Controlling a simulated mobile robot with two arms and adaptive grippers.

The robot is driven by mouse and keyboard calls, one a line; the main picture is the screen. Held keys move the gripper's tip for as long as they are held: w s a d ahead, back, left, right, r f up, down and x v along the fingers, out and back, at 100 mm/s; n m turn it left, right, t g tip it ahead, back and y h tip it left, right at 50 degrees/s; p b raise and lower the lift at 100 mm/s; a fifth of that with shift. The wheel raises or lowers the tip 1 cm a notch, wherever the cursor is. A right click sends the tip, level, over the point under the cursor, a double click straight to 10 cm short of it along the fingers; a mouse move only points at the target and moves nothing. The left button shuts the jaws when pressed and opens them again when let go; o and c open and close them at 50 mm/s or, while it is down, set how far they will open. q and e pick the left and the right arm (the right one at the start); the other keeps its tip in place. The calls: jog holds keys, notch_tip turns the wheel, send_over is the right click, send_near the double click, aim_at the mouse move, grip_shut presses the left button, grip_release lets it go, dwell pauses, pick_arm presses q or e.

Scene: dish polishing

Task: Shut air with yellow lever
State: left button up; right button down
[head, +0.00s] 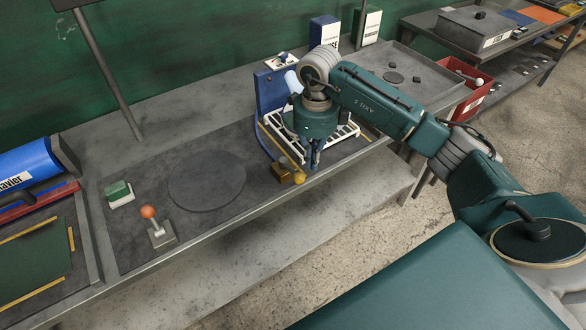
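The yellow lever shows as a small yellow ball (299,178) beside a brass-coloured block (285,173), near the front edge of the bench. My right gripper (314,160) points down just above and to the right of the yellow ball, in front of a white rack. It appears apart from the ball. Its fingers look narrow and close together, but the view is too small to tell whether they are open. My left gripper is not in view.
A blue stand (270,105) rises behind the brass block, and the white rack (345,131) lies beside it. A lever with an orange ball (148,212), a green-and-white block (118,193) and a flat dark disc (206,182) are to the left. A red bin (472,98) is at right.

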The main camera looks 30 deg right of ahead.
aim_at(298, 176)
jog(key=shift+f, duration=0.2)
dwell(0.5)
jog(key=shift+f+b, duration=1.5)
jog(key=shift+f, duration=0.15)
jog(key=shift+s+a, duration=0.2)
jog(key=shift+a, duration=1.45)
jog(key=shift+s+a, duration=0.1)
jog(key=shift+a, duration=0.55)
